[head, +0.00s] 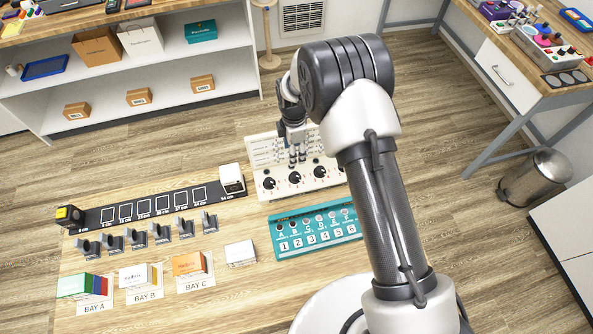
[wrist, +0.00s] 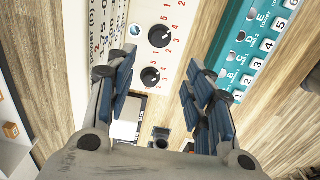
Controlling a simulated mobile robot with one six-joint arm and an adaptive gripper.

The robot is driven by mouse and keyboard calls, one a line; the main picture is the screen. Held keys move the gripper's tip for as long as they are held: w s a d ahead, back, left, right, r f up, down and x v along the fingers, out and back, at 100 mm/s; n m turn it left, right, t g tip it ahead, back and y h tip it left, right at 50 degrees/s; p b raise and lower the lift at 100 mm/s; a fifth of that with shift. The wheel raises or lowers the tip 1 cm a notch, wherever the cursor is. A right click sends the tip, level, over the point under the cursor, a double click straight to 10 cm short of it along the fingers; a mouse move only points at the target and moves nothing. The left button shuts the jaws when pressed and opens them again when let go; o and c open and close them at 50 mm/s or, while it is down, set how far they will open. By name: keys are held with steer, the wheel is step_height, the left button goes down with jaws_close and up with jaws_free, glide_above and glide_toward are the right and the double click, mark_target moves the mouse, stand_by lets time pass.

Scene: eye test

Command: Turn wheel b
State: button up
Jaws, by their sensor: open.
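A teal panel (head: 318,245) in front has small round parts lettered A to F above numbered white keys. No label reading wheel b is legible, so I cannot tell which part it is. My gripper (head: 297,152) is over the white panel's back part. In the wrist view its fingers (wrist: 160,65) are apart with nothing between them.
A black strip (head: 120,225) with white squares lies left, a white box (head: 231,179) at its end. Several grey clamps, coloured boxes in bays and a small white block (head: 240,253) are in front. A metal bin (head: 535,177) stands far right. Open floor lies behind the panels.

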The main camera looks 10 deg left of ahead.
mark_target(295, 175)
step_height(295, 175, down, 15)
steer(key=shift+r+b, duration=0.15)
steer(key=shift+b, duration=0.35)
steer(key=shift+c, duration=0.4)
steer(key=c, duration=1)
